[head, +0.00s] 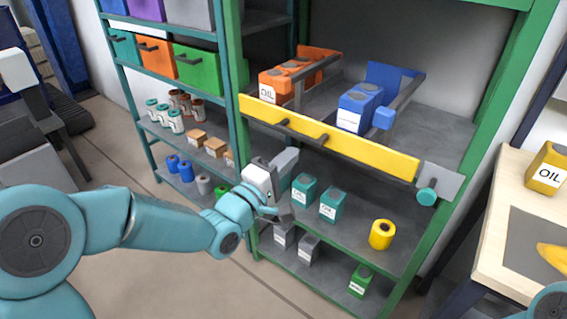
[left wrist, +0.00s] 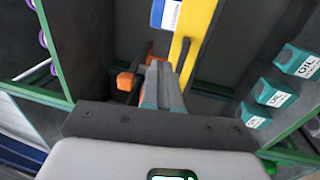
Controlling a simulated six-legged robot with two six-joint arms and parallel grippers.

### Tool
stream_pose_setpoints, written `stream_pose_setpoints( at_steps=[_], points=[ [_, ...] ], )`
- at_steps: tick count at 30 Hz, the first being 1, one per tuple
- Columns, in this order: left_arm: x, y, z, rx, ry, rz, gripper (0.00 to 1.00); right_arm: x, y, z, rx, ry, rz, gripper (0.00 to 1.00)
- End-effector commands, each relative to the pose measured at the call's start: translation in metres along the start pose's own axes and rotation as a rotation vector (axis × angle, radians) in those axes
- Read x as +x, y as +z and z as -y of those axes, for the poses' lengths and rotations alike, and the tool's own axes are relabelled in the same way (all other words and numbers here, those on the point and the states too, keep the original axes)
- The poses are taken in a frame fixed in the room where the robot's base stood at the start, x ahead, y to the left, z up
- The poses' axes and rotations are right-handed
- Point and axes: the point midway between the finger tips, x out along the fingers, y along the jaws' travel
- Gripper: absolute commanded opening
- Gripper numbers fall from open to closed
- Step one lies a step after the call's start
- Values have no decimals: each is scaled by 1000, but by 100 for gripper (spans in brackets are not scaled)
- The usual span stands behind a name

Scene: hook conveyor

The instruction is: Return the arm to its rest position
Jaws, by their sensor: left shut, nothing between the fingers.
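My left arm (head: 150,215) reaches in from the left in the head view. Its left gripper (head: 285,160) is in front of the green-framed shelf, below the yellow front bar. In the left wrist view the two fingers of the left gripper (left wrist: 160,75) are together, with nothing between them. The yellow bar (left wrist: 190,45) shows just beside and beyond the fingertips there. I cannot tell the exact gap to it. Only a teal piece of my right arm shows at the lower right corner of the head view; its gripper is out of frame.
A table (head: 490,240) is at right. Open floor lies at lower left.

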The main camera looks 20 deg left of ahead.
Motion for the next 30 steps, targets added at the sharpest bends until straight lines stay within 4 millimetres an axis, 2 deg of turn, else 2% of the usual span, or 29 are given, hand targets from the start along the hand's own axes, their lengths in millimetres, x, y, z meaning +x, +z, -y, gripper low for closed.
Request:
stream_pose_setpoints(
  at_steps=[5,8,11,14,15,18,20,21,23,24,27,30],
  points=[
    [-10,0,-1,0,-1,-1,0,1,0,0,0,0,0,0],
    [-11,-3,12,-9,-25,-6,0,1,0,0,0,0,0,0],
    [-14,-2,59,-46,-113,-5,0,1,0,0,0,0,0,0],
    [-30,4,133,-116,-276,-20,0,1,0,0,0,0,0,0],
    [-41,9,165,-127,-360,-26,0,1,0,0,0,0,0,0],
    [-78,23,240,-98,-582,-13,0,1,0,0,0,0,0,0],
    [-107,35,280,-57,-722,19,0,1,0,0,0,0,0,0],
    [-129,45,305,-22,-816,55,0,0,0,0,0,0,0,0],
    [-164,60,336,37,-951,128,0,0,0,0,0,0,0,0],
    [-188,71,353,77,-1036,189,0,0,0,0,0,0,0,0],
    [-243,96,380,185,-1204,380,0,0,0,0,0,0,0,0],
    [-284,114,388,296,-1293,589,0,0,0,0,0,0,0,0]
  ],
)
